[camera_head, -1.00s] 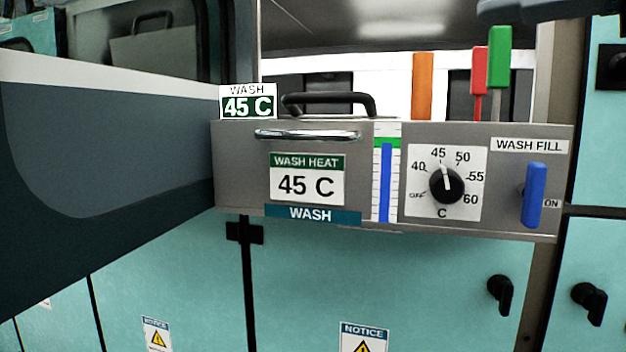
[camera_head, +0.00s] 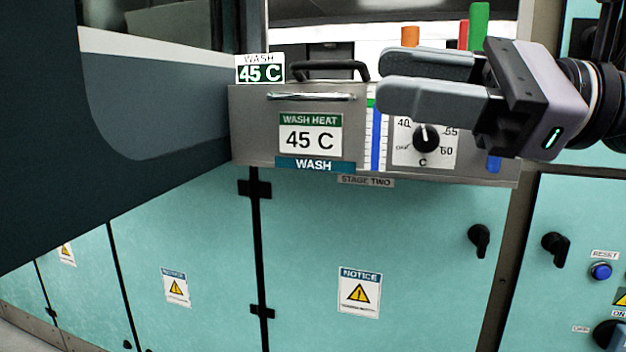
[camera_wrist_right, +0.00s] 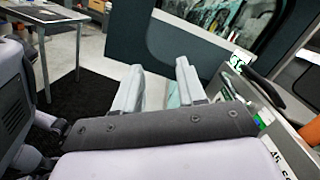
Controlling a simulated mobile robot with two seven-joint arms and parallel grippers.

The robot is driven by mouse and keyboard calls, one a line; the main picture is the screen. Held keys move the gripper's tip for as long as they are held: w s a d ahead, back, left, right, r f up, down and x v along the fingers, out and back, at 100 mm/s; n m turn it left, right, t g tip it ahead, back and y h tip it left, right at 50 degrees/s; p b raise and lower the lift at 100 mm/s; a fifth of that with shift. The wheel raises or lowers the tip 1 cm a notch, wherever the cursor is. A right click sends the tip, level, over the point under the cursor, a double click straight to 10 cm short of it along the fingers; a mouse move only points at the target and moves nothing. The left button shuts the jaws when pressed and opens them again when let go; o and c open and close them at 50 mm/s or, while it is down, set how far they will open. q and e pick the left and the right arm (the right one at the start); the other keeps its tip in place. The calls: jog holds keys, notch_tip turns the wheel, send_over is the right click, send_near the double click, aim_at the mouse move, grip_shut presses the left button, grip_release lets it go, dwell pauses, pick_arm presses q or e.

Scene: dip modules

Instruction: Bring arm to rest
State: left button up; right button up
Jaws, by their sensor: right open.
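My right gripper (camera_head: 425,78) comes in from the right in the head view, with its two grey fingers pointing left. It is open and nothing shows between the fingers. My left gripper is not in view.
A dark panel (camera_head: 150,170) fills the left. Teal cabinet doors (camera_head: 410,240) with black latches lie below the wash unit. A blue reset button (camera_head: 600,271) is at lower right. In the wrist view a table (camera_wrist_right: 40,20) stands at upper left above a dark floor mat.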

jog(key=w+d+f+m+t+y, duration=0.15)
jog(key=w+f+m+t, duration=0.4)
jog(key=m, duration=0.75)
jog(key=w+d+f+m+t, duration=0.3)
jog(key=f+m+t, duration=0.3)
jog(key=f+m, duration=0.6)
jog(key=d+f+m+t+h, duration=0.2)
jog(key=f+m+h, duration=0.5)
jog(key=f+m, duration=0.35)
jog(key=d+f+m+t+h, duration=0.25)
jog(key=f+m+h, duration=0.45)
jog(key=f+m, duration=0.35)
jog(key=s+d+f+m+g+h, duration=0.15)
jog(key=s+f+m+g, duration=0.3)
jog(key=s+f, duration=0.55)
jog(key=s+d+f+m+g+h, duration=0.15)
jog(key=s+f+m+g, duration=0.35)
jog(key=f, duration=0.9)
notch_tip(320, 180, up, 13)
jog(key=s+h+p, duration=0.1)
jog(key=s+p, duration=0.1)
jog(key=p, duration=1.4)
jog(key=shift+s+d+f, duration=0.2)
jog(key=shift+s+d, duration=0.05)
jog(key=shift+s, duration=0.15)
